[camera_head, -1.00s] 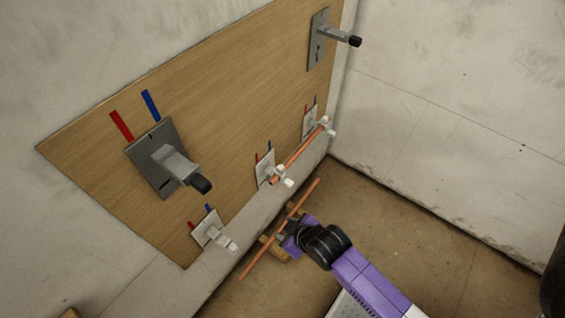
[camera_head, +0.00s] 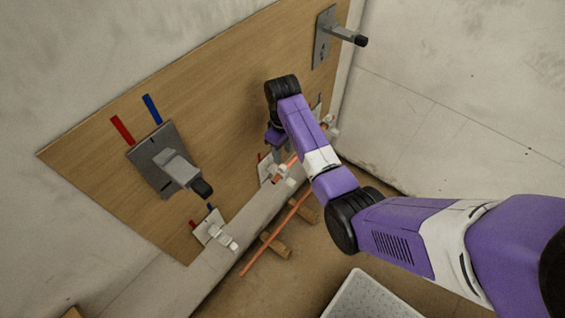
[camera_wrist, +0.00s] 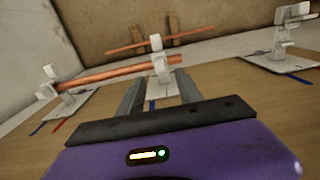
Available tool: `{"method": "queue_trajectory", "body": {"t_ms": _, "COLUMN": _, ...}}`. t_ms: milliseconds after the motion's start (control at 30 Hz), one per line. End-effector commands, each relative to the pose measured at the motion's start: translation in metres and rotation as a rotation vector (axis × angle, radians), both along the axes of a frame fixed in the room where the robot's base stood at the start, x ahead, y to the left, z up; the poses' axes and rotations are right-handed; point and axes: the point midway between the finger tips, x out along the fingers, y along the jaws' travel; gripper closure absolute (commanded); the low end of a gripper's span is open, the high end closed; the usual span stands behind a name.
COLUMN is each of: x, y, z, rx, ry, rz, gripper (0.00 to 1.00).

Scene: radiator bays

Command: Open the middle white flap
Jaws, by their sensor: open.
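The middle white bracket with its white flap is partly behind my arm in the head view (camera_head: 266,172). In the wrist view, its small white flap (camera_wrist: 156,42) stands above the copper pipe (camera_wrist: 110,73). I cannot tell whether the flap is fully closed. The pipe runs across the middle bracket and the right-hand bracket (camera_head: 329,122). My gripper (camera_head: 277,147) is in front of the board just above the middle bracket. In the wrist view, its two fingers (camera_wrist: 160,80) are apart and empty, pointing towards that bracket from either side of it.
The lower-left white bracket (camera_head: 216,233) carries no pipe. Two grey plates with black-tipped arms stick out, one at left (camera_head: 155,165) and one at upper right (camera_head: 325,40). A second copper pipe (camera_head: 262,254) lies on wooden blocks (camera_head: 275,245). A white tray (camera_head: 345,300) stands below my arm.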

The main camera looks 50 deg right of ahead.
Motion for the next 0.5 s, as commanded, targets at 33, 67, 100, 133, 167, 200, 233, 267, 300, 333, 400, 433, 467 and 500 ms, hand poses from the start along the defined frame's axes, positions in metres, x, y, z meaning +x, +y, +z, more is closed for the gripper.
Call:
{"method": "queue_trajectory", "body": {"t_ms": 33, "x": -0.001, "y": 0.000, "z": -0.004, "rx": 0.002, "ry": 0.004, "rz": 0.000, "gripper": 0.58}}
{"method": "queue_trajectory", "body": {"t_ms": 67, "x": -0.001, "y": 0.000, "z": -0.007, "rx": 0.002, "ry": 0.004, "rz": 0.000, "gripper": 0.58}}
{"method": "queue_trajectory", "body": {"t_ms": 100, "x": -0.001, "y": 0.000, "z": -0.012, "rx": 0.002, "ry": 0.004, "rz": 0.000, "gripper": 0.58}}
{"method": "queue_trajectory", "body": {"t_ms": 133, "x": -0.001, "y": 0.000, "z": -0.016, "rx": 0.002, "ry": 0.004, "rz": 0.000, "gripper": 0.58}}
{"method": "queue_trajectory", "body": {"t_ms": 167, "x": -0.001, "y": 0.000, "z": -0.021, "rx": 0.002, "ry": 0.004, "rz": 0.000, "gripper": 0.58}}
{"method": "queue_trajectory", "body": {"t_ms": 200, "x": -0.001, "y": 0.001, "z": -0.027, "rx": 0.002, "ry": 0.004, "rz": 0.000, "gripper": 0.58}}
{"method": "queue_trajectory", "body": {"t_ms": 233, "x": -0.001, "y": 0.000, "z": -0.033, "rx": 0.002, "ry": 0.004, "rz": 0.001, "gripper": 0.58}}
{"method": "queue_trajectory", "body": {"t_ms": 267, "x": -0.001, "y": 0.000, "z": -0.037, "rx": 0.002, "ry": 0.004, "rz": 0.001, "gripper": 0.58}}
{"method": "queue_trajectory", "body": {"t_ms": 300, "x": -0.001, "y": 0.001, "z": -0.044, "rx": 0.002, "ry": 0.004, "rz": 0.001, "gripper": 0.58}}
{"method": "queue_trajectory", "body": {"t_ms": 333, "x": -0.001, "y": 0.000, "z": -0.048, "rx": 0.002, "ry": 0.003, "rz": 0.001, "gripper": 0.58}}
{"method": "queue_trajectory", "body": {"t_ms": 400, "x": -0.001, "y": 0.001, "z": -0.058, "rx": 0.001, "ry": 0.002, "rz": 0.001, "gripper": 0.58}}
{"method": "queue_trajectory", "body": {"t_ms": 433, "x": 0.000, "y": 0.001, "z": -0.061, "rx": 0.001, "ry": 0.002, "rz": 0.001, "gripper": 0.58}}
{"method": "queue_trajectory", "body": {"t_ms": 467, "x": 0.000, "y": 0.001, "z": -0.064, "rx": 0.001, "ry": 0.002, "rz": 0.001, "gripper": 0.58}}
{"method": "queue_trajectory", "body": {"t_ms": 500, "x": 0.000, "y": 0.000, "z": -0.068, "rx": 0.001, "ry": 0.001, "rz": 0.001, "gripper": 0.58}}
